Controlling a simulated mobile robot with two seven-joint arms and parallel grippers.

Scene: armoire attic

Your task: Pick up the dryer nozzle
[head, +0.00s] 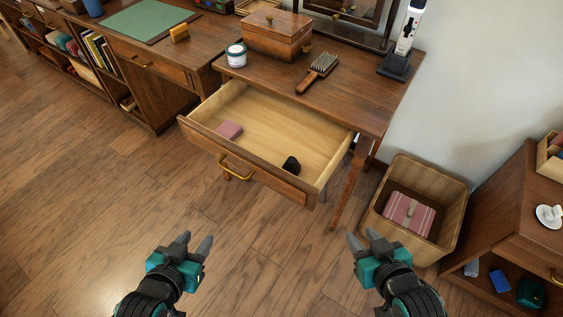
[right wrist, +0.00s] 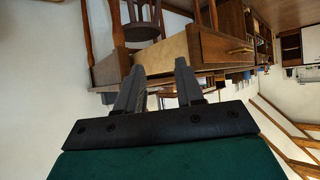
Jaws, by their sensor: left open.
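A small black object, which looks like the dryer nozzle (head: 291,165), lies in the open drawer (head: 262,183) near its front right corner. My left gripper (head: 195,240) is open and empty, over the floor in front of the drawer and to its left. My right gripper (head: 362,236) is open and empty, below and right of the drawer, near the basket. Its two fingers also show apart in the right wrist view (right wrist: 159,70), with nothing between them. Both grippers are apart from the black object, which is not recognizable in the right wrist view.
A wooden box (head: 277,36), a jar (head: 236,55) and a brush (head: 318,73) stand or lie on the tabletop above. A wicker basket (head: 452,197) with folded cloth stands right. The floor in front is clear.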

